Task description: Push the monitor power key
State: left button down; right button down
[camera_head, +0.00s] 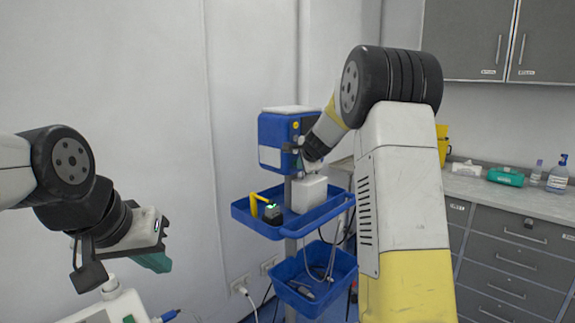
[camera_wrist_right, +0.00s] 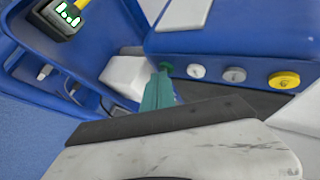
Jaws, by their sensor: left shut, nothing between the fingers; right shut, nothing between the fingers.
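The blue monitor (camera_head: 270,157) stands on a pole-mounted cart in the middle of the head view. In the right wrist view the monitor's blue casing (camera_wrist_right: 240,38) fills the upper right, with a row of two white round knobs and a yellow one (camera_wrist_right: 284,80) on its panel. I cannot pick out the power key for certain. My right gripper, with teal fingers (camera_wrist_right: 160,88), is shut and empty, its tips at the panel's edge left of the knobs; contact is unclear. My left gripper (camera_head: 152,262) is shut and empty at the lower left, away from the monitor.
A blue tray (camera_head: 243,217) below the monitor holds a white box (camera_head: 308,193) and a yellow-and-black device (camera_head: 272,212). A lower blue bin (camera_head: 318,297) hangs beneath. A counter with drawers (camera_head: 520,205) stands right. White equipment (camera_head: 112,306) is below my left gripper.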

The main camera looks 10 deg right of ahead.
jog(key=shift+s+d, duration=0.3)
jog(key=shift+s, duration=0.1)
jog(key=s+d, duration=0.3)
jog(key=s, duration=0.1)
jog(key=shift+s+d, duration=0.35)
jog(key=shift+s, duration=0.05)
jog(key=shift+r, duration=0.1)
jog(key=s+a+r+n+g+y, duration=0.1)
jog(key=s+a+r+n, duration=0.25)
jog(key=s, duration=0.45)
jog(key=s+a+r+n+g+y, duration=0.1)
jog(key=s+a+r+n, duration=0.1)
jog(key=s+a+n, duration=0.5)
jog(key=s+f+n+g, duration=0.1)
jog(key=s+f+n, duration=0.1)
jog(key=s, duration=1)
jog(key=s+f+n+g, duration=0.2)
jog(key=s+f+n, duration=0.1)
jog(key=s, duration=1)
jog(key=shift+d+f+n, duration=0.35)
jog(key=shift+d+f, duration=0.1)
jog(key=shift+f, duration=0.05)
